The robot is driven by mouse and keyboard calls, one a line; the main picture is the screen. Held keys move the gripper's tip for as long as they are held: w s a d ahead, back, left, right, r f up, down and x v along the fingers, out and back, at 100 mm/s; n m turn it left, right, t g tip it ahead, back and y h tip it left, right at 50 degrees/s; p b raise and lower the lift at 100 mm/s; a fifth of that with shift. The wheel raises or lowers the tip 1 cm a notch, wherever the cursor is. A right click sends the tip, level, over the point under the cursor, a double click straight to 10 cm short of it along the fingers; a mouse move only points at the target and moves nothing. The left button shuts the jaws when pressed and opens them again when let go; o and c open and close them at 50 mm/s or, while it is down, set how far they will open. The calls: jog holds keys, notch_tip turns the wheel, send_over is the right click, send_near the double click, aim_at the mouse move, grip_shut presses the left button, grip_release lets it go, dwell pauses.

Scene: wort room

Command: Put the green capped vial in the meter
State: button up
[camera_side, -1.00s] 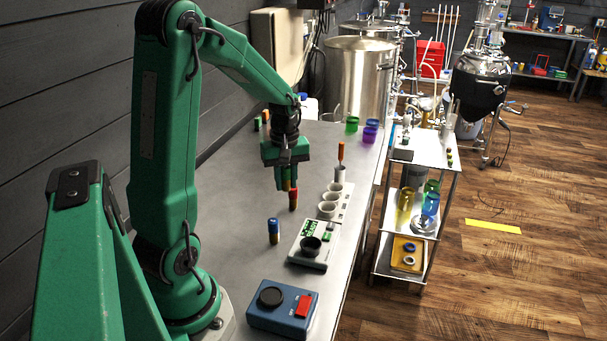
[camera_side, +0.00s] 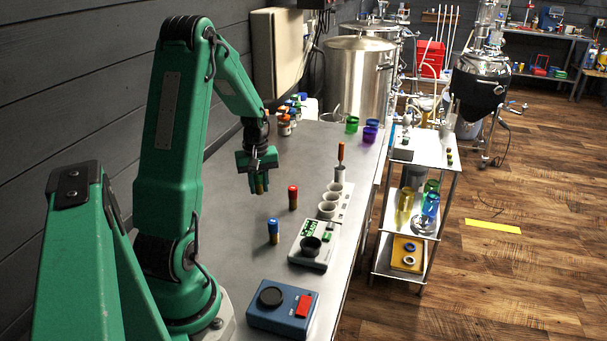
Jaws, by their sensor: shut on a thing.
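My gripper (camera_side: 259,179) is shut on a vial, the green capped vial (camera_side: 262,188), and holds it above the table. The fingers hide much of the vial; its lower part shows amber below them. The meter (camera_side: 314,246) is a pale box with a green panel and a dark round socket (camera_side: 311,244). It sits on the table, right of and nearer than my gripper, and its socket looks empty. A red-capped vial (camera_side: 293,198) and a blue-capped vial (camera_side: 273,231) stand upright on the table between my gripper and the meter.
A blue switch box (camera_side: 283,308) is in front. Several capped bottles (camera_side: 287,121) stand at the back left. The table's middle back (camera_side: 313,150) is clear.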

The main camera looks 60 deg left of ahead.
aim_at(260, 195)
jog(key=shift+f, duration=2.05)
jog(key=shift+f, duration=0.15)
jog(key=o, duration=1)
notch_tip(260, 195, up, 12)
jog(key=shift+r, duration=0.2)
jog(key=shift+d, duration=0.1)
